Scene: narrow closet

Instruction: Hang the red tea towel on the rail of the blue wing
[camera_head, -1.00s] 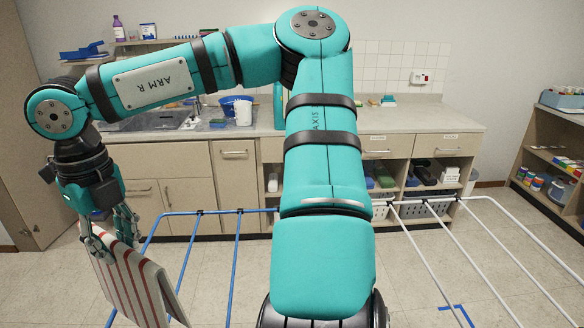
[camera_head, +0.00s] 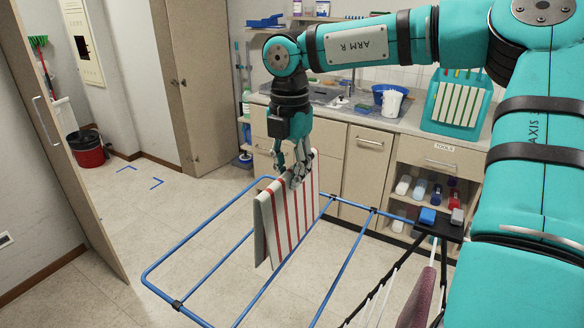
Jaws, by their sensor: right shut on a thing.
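The red-striped white tea towel (camera_head: 284,222) hangs folded from my right gripper (camera_head: 297,178). The fingers are shut on its upper edge, and its two layers hang downward with the near side edge facing me. The blue wing (camera_head: 347,260) is a flat blue frame with several parallel rails, below and around the towel in the picture. The towel covers parts of the rails; I cannot tell if it touches one. My left gripper is not in view.
A dark centre piece with blue and grey blocks (camera_head: 428,216) stands right of the wing, with a maroon cloth (camera_head: 418,300) hanging below. Cabinets (camera_head: 367,160) stand behind. An open door (camera_head: 60,150) is at left, a red-black bin (camera_head: 86,149) beyond it.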

